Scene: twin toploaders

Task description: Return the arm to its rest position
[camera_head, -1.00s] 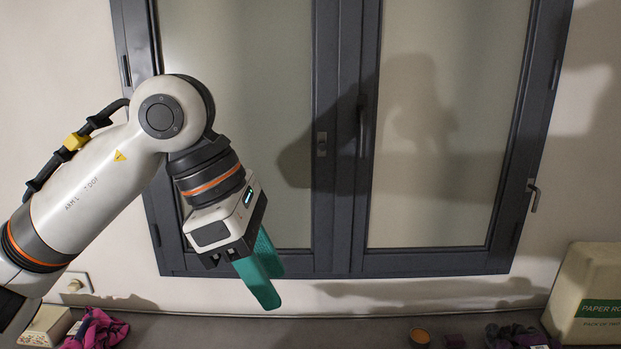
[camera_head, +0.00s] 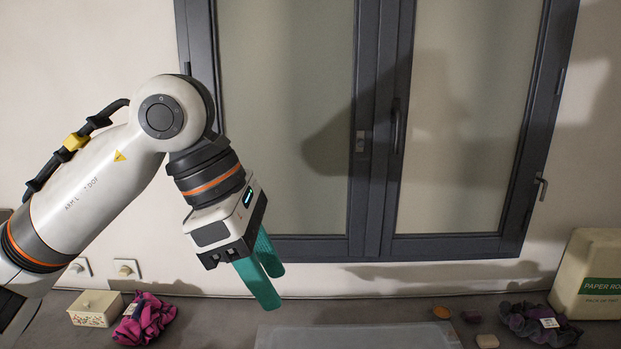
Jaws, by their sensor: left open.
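My left arm comes in from the left in the head view, bent at a white joint, with its wrist angled down to the right. My left gripper (camera_head: 269,275) has two green fingers pointing down and to the right. It is open and empty, and it appears in front of the window and the wall below it. My right gripper is not in view.
A dark-framed window (camera_head: 370,130) fills the back wall.

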